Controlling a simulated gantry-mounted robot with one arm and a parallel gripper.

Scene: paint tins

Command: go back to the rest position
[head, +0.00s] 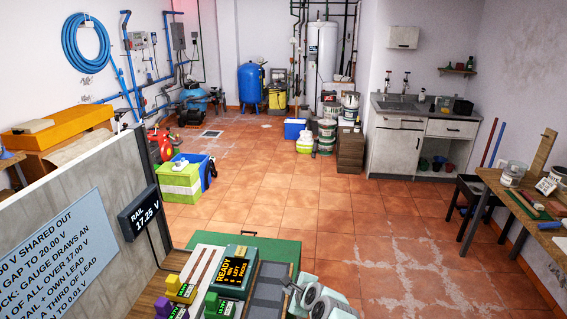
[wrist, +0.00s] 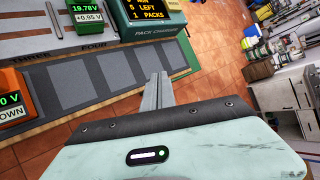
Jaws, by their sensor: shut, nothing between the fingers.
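My gripper (wrist: 160,78) shows in the wrist view as two grey fingers pressed together, with nothing between them. It is over the front right part of the bench, near the edge of a dark board with grey pads (wrist: 68,88). In the head view pale parts of my arm show at the bottom edge, right of the bench; the fingertips are hard to make out there. The green pack charger (head: 232,266) stands left of my arm; it also shows in the wrist view (wrist: 155,32), apart from the fingers.
Several packs with readouts, one purple-topped (head: 182,287), stand left of the charger. An orange unit (wrist: 14,108) is at the left of the wrist view. A panel with a rail display (head: 145,214) rises at left. Tiled floor (head: 300,205) beyond is open.

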